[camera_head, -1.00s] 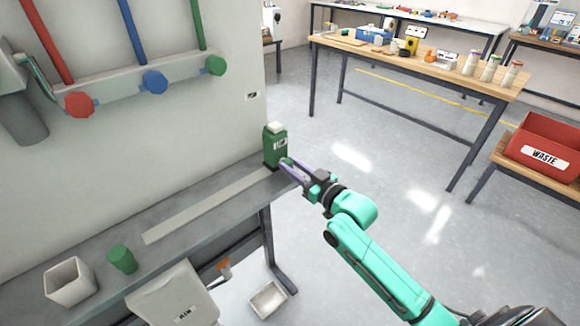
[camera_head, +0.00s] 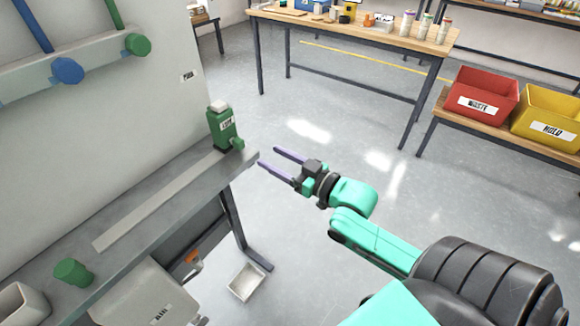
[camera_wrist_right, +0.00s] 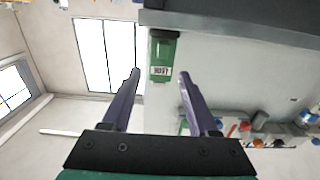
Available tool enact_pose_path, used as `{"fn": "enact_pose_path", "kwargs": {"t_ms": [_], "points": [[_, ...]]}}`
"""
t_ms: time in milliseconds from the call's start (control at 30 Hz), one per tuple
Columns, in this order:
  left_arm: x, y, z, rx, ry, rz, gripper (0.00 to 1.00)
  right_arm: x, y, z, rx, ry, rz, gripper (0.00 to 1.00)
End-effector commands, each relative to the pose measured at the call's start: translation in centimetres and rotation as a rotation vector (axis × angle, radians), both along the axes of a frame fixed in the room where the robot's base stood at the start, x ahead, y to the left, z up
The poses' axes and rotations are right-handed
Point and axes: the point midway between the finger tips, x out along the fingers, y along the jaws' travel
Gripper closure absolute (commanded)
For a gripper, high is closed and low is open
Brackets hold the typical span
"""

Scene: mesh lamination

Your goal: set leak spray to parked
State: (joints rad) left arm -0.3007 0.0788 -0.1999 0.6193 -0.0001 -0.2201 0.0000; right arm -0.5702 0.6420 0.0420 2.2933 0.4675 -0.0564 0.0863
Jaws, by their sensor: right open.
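A green bottle-shaped unit (camera_head: 222,128) with a pale cap and a small label stands upright at the right end of the grey bench. I take it to be the leak spray; a short green part (camera_head: 237,144) sticks out low on its right side. My right gripper (camera_head: 268,157) is to its right, past the bench end, open and empty, its fingers pointing toward the bench and apart from the unit. In the right wrist view the green unit (camera_wrist_right: 163,55) shows beyond the open fingers (camera_wrist_right: 160,77). My left gripper is not in view.
A small label (camera_head: 188,77) is on the wall behind. A long pale strip (camera_head: 160,200) and a green cylinder (camera_head: 72,272) lie along the bench (camera_head: 125,272). A white tray (camera_head: 246,282) is on the floor. Red (camera_head: 484,95) and yellow (camera_head: 550,112) bins stand right. Floor around my gripper is clear.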

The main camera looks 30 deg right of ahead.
Motion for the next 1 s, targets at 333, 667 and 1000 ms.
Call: {"fn": "enact_pose_path", "kwargs": {"t_ms": [333, 667, 1000], "points": [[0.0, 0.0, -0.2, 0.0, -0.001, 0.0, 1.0, -4.2, -1.7, 0.0, 0.001, 0.0, 0.001, 0.4], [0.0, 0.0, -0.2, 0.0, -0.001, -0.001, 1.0, -4.2, -1.7, 0.0, 0.001, -0.001, 0.001, 0.4], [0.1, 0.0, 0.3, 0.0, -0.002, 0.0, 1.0, -3.8, -5.0, -4.6, -0.039, 0.086, -0.087, 0.4]]}}
